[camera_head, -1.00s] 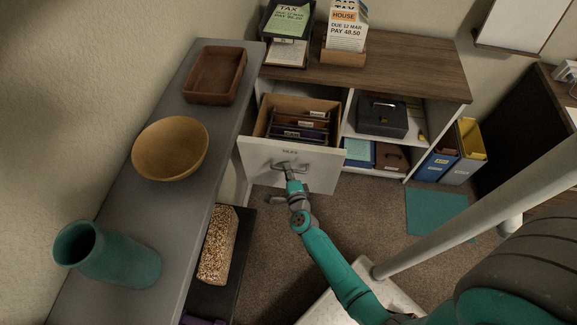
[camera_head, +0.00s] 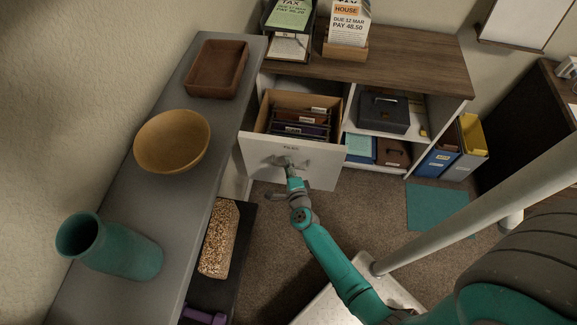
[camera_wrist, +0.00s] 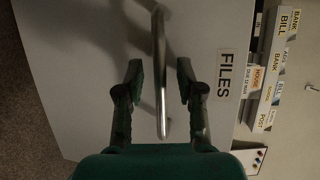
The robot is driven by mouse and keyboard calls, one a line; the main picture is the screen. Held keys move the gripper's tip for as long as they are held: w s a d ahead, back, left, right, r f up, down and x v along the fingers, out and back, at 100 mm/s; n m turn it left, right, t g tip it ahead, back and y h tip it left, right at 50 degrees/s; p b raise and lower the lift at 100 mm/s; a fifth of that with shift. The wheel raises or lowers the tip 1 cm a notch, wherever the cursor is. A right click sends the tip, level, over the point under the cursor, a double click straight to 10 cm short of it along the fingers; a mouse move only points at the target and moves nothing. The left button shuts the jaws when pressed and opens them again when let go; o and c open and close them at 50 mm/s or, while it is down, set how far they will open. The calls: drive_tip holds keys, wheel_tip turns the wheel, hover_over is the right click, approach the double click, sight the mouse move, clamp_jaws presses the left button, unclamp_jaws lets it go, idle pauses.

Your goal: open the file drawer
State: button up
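The file drawer (camera_head: 312,168) has a pale front and stands pulled out of the cabinet, with its wooden inside and several hanging folders (camera_head: 300,122) showing. The wrist view shows the drawer front (camera_wrist: 75,75) with a "FILES" label (camera_wrist: 224,75). Its metal bar handle (camera_wrist: 160,75) stands out from the front. My gripper (camera_wrist: 159,68) is open, with one finger on each side of the bar and a gap at each side. In the head view my gripper (camera_head: 290,168) is at the drawer front and partly hides the handle.
A grey shelf (camera_head: 205,130) on the left holds a brown tray (camera_head: 217,69), a yellow bowl (camera_head: 172,141) and a teal vase (camera_head: 108,246). Right of the drawer, open shelves hold a dark cash box (camera_head: 383,112). Blue and yellow file holders stand on the floor. Carpet before the drawer is clear.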

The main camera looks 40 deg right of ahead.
drive_tip(key=v, duration=1.2)
idle(0.3)
drive_tip(key=s+a+r+n+y, duration=0.2)
drive_tip(key=s+a+r+n, duration=0.2)
drive_tip(key=s+r+n, duration=0.4)
drive_tip(key=s+a+r+n+y, duration=0.3)
drive_tip(key=s+r+n, duration=0.5)
drive_tip(key=s, duration=0.1)
drive_tip(key=s+a+r+n+y, duration=0.2)
drive_tip(key=s+a+r+n, duration=0.2)
drive_tip(key=s+r+n, duration=0.4)
drive_tip(key=shift+s+a+r+n+t+y, duration=0.15)
drive_tip(key=shift+s+a+n+t+y, duration=0.15)
drive_tip(key=shift+n+t+y, duration=0.1)
idle(3.6)
